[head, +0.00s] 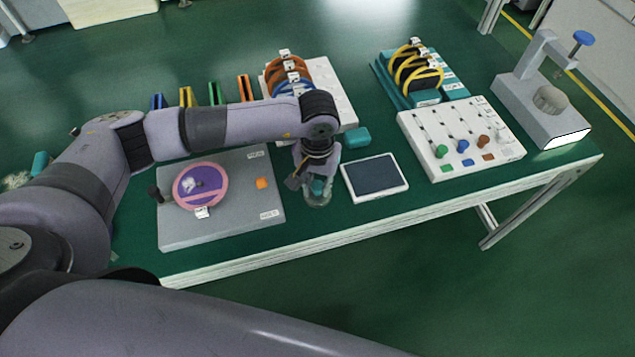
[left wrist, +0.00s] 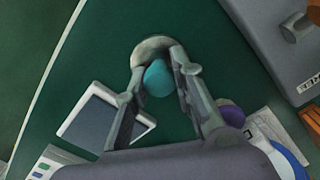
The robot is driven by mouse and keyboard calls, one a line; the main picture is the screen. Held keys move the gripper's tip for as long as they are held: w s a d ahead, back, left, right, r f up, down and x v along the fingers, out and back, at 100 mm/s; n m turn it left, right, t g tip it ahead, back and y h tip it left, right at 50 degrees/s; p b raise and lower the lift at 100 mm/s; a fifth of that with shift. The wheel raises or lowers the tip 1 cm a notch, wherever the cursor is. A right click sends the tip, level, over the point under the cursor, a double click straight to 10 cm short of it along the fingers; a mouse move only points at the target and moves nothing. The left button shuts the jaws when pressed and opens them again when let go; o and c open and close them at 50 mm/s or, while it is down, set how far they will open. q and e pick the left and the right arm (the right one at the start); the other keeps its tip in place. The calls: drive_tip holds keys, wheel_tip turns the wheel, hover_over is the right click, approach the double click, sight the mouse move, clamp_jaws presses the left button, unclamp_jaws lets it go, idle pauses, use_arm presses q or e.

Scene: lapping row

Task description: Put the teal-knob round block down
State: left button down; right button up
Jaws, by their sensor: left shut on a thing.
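The teal-knob round block (head: 317,200) is by the front edge of the green table, between the grey lapping plate and the dark-topped pad. My left gripper (head: 319,186) points down over it and is shut on its knob. In the left wrist view the teal knob (left wrist: 158,78) sits between the two fingers (left wrist: 160,84), with the pale round base (left wrist: 153,45) showing beyond it. The frames do not clearly show whether the base touches the table. My right gripper is not in view.
The grey plate (head: 240,220) with a pink-and-purple disc (head: 200,185) is at left. The dark-topped pad (head: 375,177) is close at right. Farther right are a white board with coloured knobs (head: 460,140) and a grey press (head: 540,100). Racks stand behind. A small teal block (head: 357,137) lies behind the gripper.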

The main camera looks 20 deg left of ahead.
sight(317, 185)
use_arm(q)
drive_tip(key=shift+f, duration=0.15)
drive_tip(key=c, duration=1.4)
unclamp_jaws()
drive_tip(key=shift+o, duration=0.2)
drive_tip(key=shift+r, duration=0.2)
wheel_tip(317, 185, up, 12)
drive_tip(key=b, duration=0.2)
drive_tip(key=shift+s, duration=0.1)
